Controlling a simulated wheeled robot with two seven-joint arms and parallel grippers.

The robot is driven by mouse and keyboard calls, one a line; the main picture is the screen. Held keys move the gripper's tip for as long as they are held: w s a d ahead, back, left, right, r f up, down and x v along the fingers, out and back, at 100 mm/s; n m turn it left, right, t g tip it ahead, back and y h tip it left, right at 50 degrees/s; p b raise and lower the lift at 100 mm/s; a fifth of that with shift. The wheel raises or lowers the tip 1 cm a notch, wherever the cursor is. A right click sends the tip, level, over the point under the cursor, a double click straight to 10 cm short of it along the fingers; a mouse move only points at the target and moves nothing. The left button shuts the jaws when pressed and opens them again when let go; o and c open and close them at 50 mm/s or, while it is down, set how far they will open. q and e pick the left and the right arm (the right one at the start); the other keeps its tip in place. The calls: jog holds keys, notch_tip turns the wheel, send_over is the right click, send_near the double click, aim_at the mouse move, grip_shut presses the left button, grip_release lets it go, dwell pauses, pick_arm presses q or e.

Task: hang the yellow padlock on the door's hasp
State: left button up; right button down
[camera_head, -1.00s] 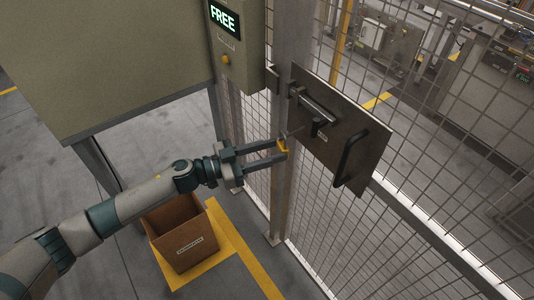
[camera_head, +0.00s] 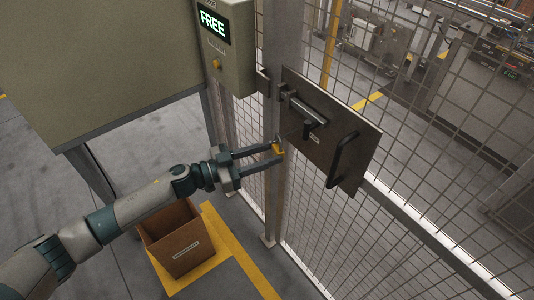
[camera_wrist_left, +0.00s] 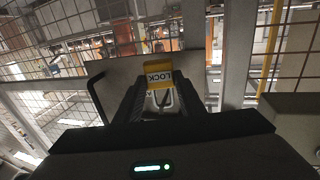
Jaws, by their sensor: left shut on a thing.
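The yellow padlock (camera_head: 277,149) is between the fingertips of my left gripper (camera_head: 276,151), which is shut on it. In the left wrist view the padlock (camera_wrist_left: 158,73) shows its "LOCK" lettering upside down, with its metal shackle pointing toward the bottom of the picture. The door's dark plate (camera_head: 334,124) carries a bolt (camera_head: 303,108) and a black handle (camera_head: 342,160). The padlock is in front of the post, just left of the plate, and looks apart from it. I cannot clearly make out the hasp's opening. My right gripper is not in view.
A control box (camera_head: 226,48) with a lit "FREE" sign and a yellow button hangs left of the post (camera_head: 279,190). Wire mesh fence closes off the right side.

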pick_arm(q)
jog(key=o, duration=1.3)
jog(key=shift+b+v, duration=0.3)
jog(key=shift+v, duration=0.55)
jog(key=b+v, duration=0.4)
jog(key=v, duration=1.1)
jog(key=shift+s+a+b, duration=0.2)
jog(key=shift+a+b, duration=0.1)
jog(key=shift+a, duration=0.05)
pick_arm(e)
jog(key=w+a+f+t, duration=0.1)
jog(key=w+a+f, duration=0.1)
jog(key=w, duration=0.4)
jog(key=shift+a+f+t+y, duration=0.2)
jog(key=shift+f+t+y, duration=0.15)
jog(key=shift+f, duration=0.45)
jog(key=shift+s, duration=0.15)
pick_arm(q)
jog(key=shift+w+f, duration=0.1)
